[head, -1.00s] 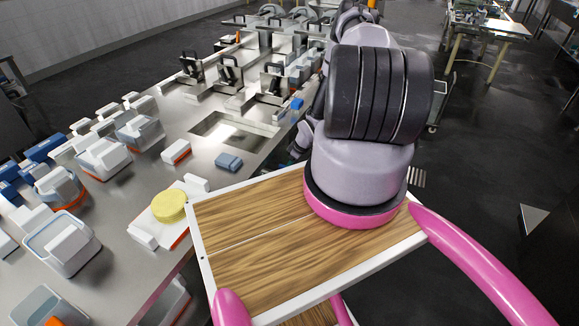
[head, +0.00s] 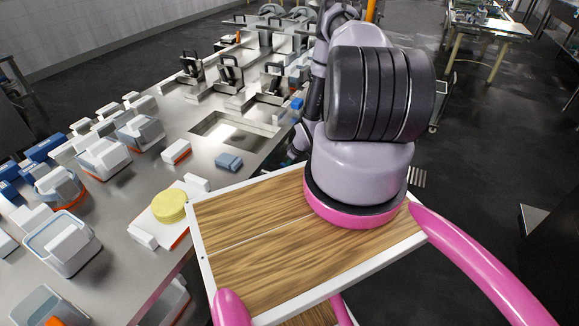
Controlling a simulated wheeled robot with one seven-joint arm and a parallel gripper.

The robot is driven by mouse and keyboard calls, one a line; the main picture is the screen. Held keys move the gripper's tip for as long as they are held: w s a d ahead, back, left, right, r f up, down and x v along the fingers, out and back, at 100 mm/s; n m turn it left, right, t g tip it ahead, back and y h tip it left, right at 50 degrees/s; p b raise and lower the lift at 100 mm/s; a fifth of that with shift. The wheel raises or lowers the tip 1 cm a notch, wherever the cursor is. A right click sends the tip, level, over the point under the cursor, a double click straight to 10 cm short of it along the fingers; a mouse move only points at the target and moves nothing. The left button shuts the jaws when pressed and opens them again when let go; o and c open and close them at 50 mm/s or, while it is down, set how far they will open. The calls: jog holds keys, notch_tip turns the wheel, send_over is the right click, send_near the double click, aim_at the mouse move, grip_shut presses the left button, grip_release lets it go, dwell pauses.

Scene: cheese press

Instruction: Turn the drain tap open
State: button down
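I cannot make out the drain tap for certain. A small blue part (head: 297,103) shows at the right edge of the steel counter, beside my arm, and I cannot tell whether it belongs to a tap. A sunken basin (head: 236,128) lies in the counter to its lower left. My arm rises in front of the counter's right edge and hides much of that side. What seems to be the end of my arm, my gripper (head: 299,142), shows as a small dark part by the counter edge. Its fingers are hidden behind my arm.
The steel counter (head: 205,160) holds several white tubs, a yellow cheese round (head: 169,206), a blue-grey block (head: 229,162) and several metal presses with black handles (head: 230,70). Open dark floor lies to the right, with a table (head: 490,25) at the back.

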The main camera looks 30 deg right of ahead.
jog(key=m+h, duration=0.1)
jog(key=m, duration=0.2)
jog(key=m+h, duration=0.1)
jog(key=m, duration=0.2)
jog(key=shift+a+h, duration=0.2)
jog(key=shift+h, duration=0.1)
jog(key=m+h, duration=0.1)
jog(key=m, duration=0.2)
jog(key=m+h, duration=0.1)
jog(key=m, duration=0.3)
jog(key=shift+a+g, duration=0.1)
jog(key=shift+g, duration=0.3)
jog(key=shift+m, duration=0.3)
jog(key=c, duration=0.8)
grip_release()
jog(key=shift+o, duration=0.2)
jog(key=v, duration=1)
jog(key=shift+a+r, duration=0.3)
jog(key=shift+r, duration=0.05)
